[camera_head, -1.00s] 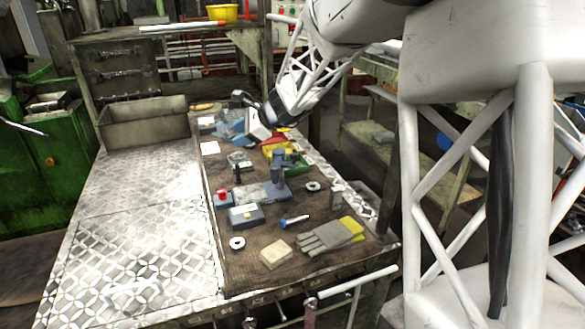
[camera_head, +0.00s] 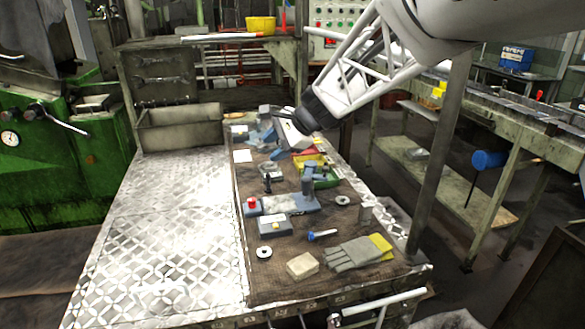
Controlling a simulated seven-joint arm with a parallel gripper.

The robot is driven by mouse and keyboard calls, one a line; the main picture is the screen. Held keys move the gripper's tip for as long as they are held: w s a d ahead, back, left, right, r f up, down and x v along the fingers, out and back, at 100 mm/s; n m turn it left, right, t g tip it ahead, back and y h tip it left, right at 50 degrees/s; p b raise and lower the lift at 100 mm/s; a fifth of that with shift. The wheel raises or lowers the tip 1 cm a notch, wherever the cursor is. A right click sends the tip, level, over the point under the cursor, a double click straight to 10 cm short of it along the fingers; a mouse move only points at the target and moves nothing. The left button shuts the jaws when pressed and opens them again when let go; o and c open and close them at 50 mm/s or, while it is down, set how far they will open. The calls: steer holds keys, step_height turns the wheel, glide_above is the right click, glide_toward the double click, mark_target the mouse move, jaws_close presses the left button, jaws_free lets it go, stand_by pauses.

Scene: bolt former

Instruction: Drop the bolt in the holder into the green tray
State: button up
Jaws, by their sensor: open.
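The green tray (camera_head: 324,180) lies on the brown mat, right of centre, beside a yellow tray and a red tray. A small dark upright piece (camera_head: 267,184) stands on the mat left of the green tray; it may be the bolt in its holder, but it is too small to be sure. A blue-headed bolt-like piece (camera_head: 322,235) lies flat near the front of the mat. My gripper (camera_head: 284,140) hangs from the upper right over the back of the mat, by the red and yellow trays. It is open; its fingertips are hard to make out.
A grey-blue upright device (camera_head: 308,184) stands just in front of the green tray. A metal bin (camera_head: 180,132) is at back left. The left plate (camera_head: 160,240) is clear.

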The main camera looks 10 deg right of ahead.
steer(key=shift+s+r, duration=0.15)
steer(key=shift+s, duration=0.25)
stand_by(0.5)
steer(key=s+d+f+n+h, duration=0.1)
steer(key=s+n, duration=0.3)
steer(key=s, duration=0.7)
steer(key=s+d+f+n+g+h, duration=0.1)
steer(key=s+d+f+n+h, duration=0.1)
steer(key=s, duration=0.9)
steer(key=s+d+f+n+g+h, duration=0.1)
steer(key=s+f+n+h, duration=0.2)
steer(key=s+n, duration=0.4)
steer(key=s+h, duration=0.1)
steer(key=s, duration=0.3)
steer(key=shift+s+d+f+n+h, duration=0.3)
steer(key=shift+s+d+f+h, duration=0.05)
steer(key=shift+f+h, duration=0.05)
